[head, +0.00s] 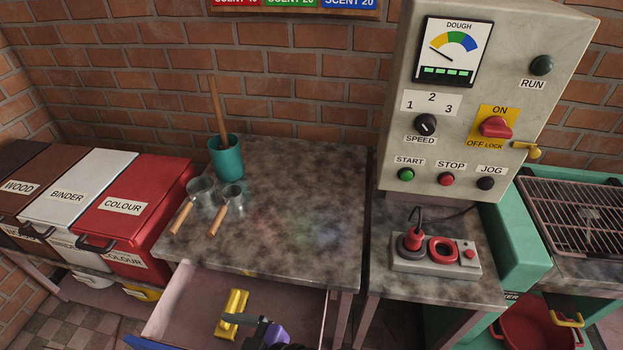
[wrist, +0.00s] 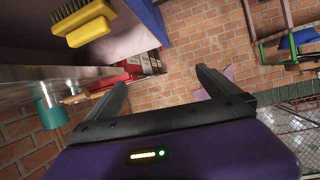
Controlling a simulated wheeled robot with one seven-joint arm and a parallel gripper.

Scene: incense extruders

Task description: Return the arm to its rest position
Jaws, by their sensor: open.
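My gripper (head: 250,322) shows only partly at the bottom edge of the head view, a dark finger and a purple body by the open drawer (head: 184,307). In the wrist view its two dark fingers (wrist: 160,78) stand wide apart with nothing between them. The rest of my arm is out of sight. A yellow brush (head: 234,312) lies in the drawer, close to the visible finger in the head view. It also shows at the upper left of the wrist view (wrist: 88,25), apart from the fingers.
The drawer juts out below the mottled worktop (head: 290,190). A teal cup (head: 226,157) and two metal scoops (head: 215,195) stand on that top. Lidded bins (head: 128,205) are at left. A control cabinet (head: 470,100) and a switch box (head: 435,262) are at right.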

